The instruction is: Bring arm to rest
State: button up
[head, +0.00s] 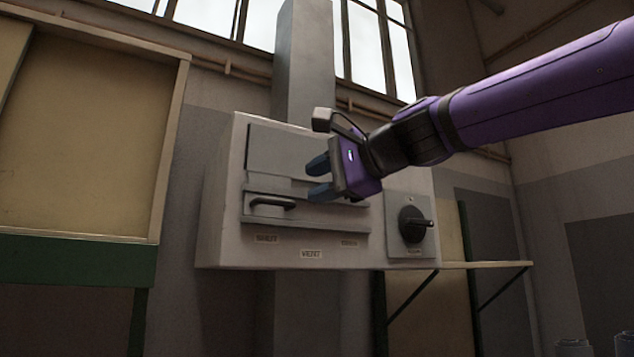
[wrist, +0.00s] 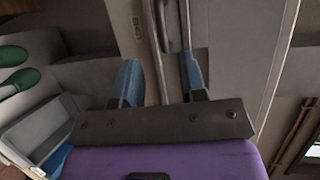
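My purple arm (head: 540,90) reaches in from the right in the head view. My gripper (head: 319,177) is in front of a pale wall cabinet (head: 225,225), to the right of the cabinet's dark bar handle (head: 272,203). Its two blue fingers stand apart with nothing seen between them. In the wrist view, my gripper (wrist: 161,80) also shows spread fingers, with the cabinet front behind them. The handle (wrist: 165,25) shows there beyond the fingers. Whether any fingertip touches the cabinet I cannot tell.
A black rotary switch (head: 413,225) is on the cabinet's right side. A narrow shelf (head: 490,264) on brackets juts out at lower right. A framed board (head: 90,135) hangs at left. Green shoe lasts (wrist: 18,80) and a grey-blue bin (wrist: 35,125) show in the wrist view.

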jog(key=s+d+f+n+g+h, duration=0.1)
jog(key=s+d+f+h, duration=0.3)
jog(key=d+f, duration=0.7)
jog(key=s+d+f+n+g+h, duration=0.1)
jog(key=s+d+f+n+h, duration=0.3)
jog(key=s+d+f, duration=0.4)
jog(key=s+d+f+n+g+h, duration=0.1)
jog(key=s+d+f+h, duration=0.4)
jog(key=d+f, duration=1)
notch_tip(320, 180, down, 4)
jog(key=shift+s+d+r+n+g, duration=0.1)
jog(key=shift+s+d+n+g, duration=0.25)
jog(key=shift+s+n, duration=0.55)
jog(key=shift+o, duration=0.2)
jog(key=shift+s, duration=0.1)
